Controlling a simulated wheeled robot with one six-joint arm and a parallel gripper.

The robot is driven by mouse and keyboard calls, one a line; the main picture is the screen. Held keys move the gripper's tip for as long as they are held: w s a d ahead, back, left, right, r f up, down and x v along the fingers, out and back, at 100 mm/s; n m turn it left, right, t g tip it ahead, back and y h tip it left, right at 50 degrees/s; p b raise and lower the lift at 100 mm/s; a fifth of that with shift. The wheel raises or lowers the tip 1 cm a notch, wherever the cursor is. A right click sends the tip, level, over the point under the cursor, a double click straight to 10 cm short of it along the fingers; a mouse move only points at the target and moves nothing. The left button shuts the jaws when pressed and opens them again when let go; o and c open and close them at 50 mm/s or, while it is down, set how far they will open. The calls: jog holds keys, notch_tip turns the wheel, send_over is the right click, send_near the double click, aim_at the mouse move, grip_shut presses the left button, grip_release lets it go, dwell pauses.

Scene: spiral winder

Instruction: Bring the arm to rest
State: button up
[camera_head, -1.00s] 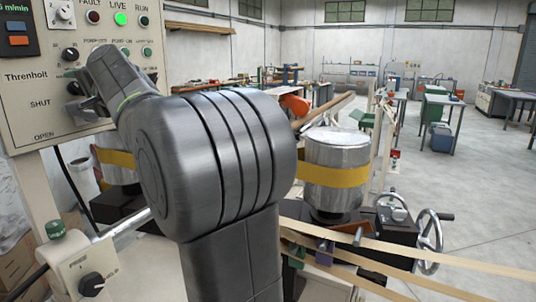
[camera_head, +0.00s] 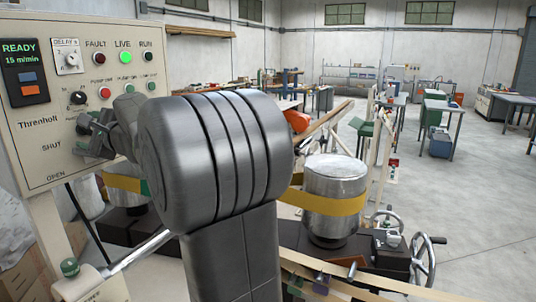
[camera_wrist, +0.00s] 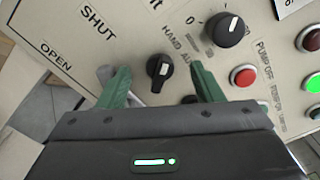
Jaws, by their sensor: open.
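My gripper (camera_head: 92,132) is at the lower right of the cream control panel (camera_head: 30,150) in the head view. My grey arm covers the middle of that view. In the wrist view my gripper (camera_wrist: 163,72) has its two green fingers apart, with nothing seen held between them. A black selector knob (camera_wrist: 158,68) marked HAND shows between the fingertips; I cannot tell whether the fingers touch the panel. A second black knob (camera_wrist: 223,29) and a red button (camera_wrist: 243,76) are to the upper right.
The panel's display (camera_head: 22,68) reads READY, and a green LIVE lamp (camera_head: 123,57) is lit. A metal drum (camera_head: 335,182) with a yellow band stands right of my arm, near a handwheel (camera_head: 425,258). Workbenches are farther back. Grey floor (camera_head: 490,210) is open at the right.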

jog(key=shift+d+m, duration=0.2)
jog(key=shift+m, duration=0.1)
jog(key=shift+b+v, duration=0.55)
jog(key=shift+v, duration=0.85)
